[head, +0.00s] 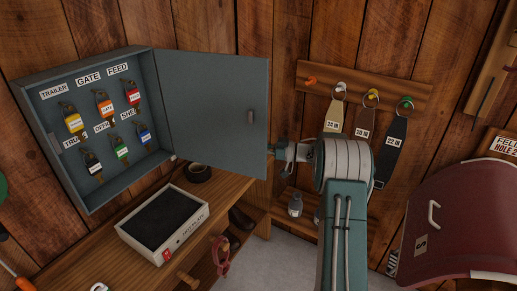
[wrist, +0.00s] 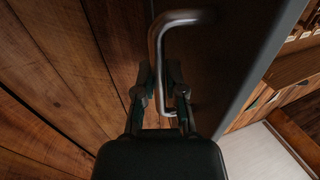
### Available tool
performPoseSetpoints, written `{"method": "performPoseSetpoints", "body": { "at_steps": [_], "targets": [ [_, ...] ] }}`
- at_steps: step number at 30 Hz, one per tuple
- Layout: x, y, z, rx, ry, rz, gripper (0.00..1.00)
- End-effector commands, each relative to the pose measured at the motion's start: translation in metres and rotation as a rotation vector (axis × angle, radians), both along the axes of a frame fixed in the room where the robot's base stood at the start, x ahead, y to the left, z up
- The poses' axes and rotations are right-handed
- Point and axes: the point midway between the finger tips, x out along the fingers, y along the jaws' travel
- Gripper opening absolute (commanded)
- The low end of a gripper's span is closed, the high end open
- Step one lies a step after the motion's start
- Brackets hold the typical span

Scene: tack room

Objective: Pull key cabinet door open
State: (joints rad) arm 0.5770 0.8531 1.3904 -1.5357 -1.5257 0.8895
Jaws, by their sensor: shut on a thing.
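The grey-blue key cabinet (head: 98,196) hangs on the wood wall at the left of the head view. Its door (head: 205,105) is swung wide open to the right, with its inner face showing. Several tagged keys (head: 104,107) hang inside. In the wrist view a metal bar handle (wrist: 178,17) stands out from the dark door face (wrist: 222,60). My gripper (wrist: 160,75) is shut on the lower part of this handle. In the head view my gripper (head: 279,153) is at the door's free edge, its fingertips partly hidden behind the door.
A wooden bench (head: 75,235) below the cabinet bears a shallow box (head: 165,222) and a roll of tape (head: 198,173). Straps (head: 364,120) hang on a rack at the right, behind my arm. A maroon curved panel (head: 465,225) stands at the lower right.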

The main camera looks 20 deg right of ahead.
Motion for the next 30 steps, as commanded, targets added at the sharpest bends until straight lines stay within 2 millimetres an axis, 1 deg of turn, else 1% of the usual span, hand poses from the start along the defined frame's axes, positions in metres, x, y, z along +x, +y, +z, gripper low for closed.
{"method": "performPoseSetpoints", "body": {
  "at_steps": [4,5,6,7,17,20,23,30],
  "targets": [
    [0.000,-0.001,0.000,0.000,0.000,0.000,0.00],
    [0.000,-0.001,0.000,0.000,0.000,0.000,0.23],
    [0.000,-0.001,0.000,0.000,0.000,-0.001,0.41],
    [0.000,-0.001,0.000,0.000,0.000,-0.001,0.50],
    [0.000,-0.001,0.000,0.001,-0.001,-0.001,0.50],
    [-0.003,-0.005,0.000,0.001,-0.001,-0.002,0.50],
    [-0.010,-0.016,0.000,0.002,-0.001,-0.004,0.50],
    [-0.040,-0.057,-0.001,0.001,-0.001,-0.004,0.50]
  ]
}}
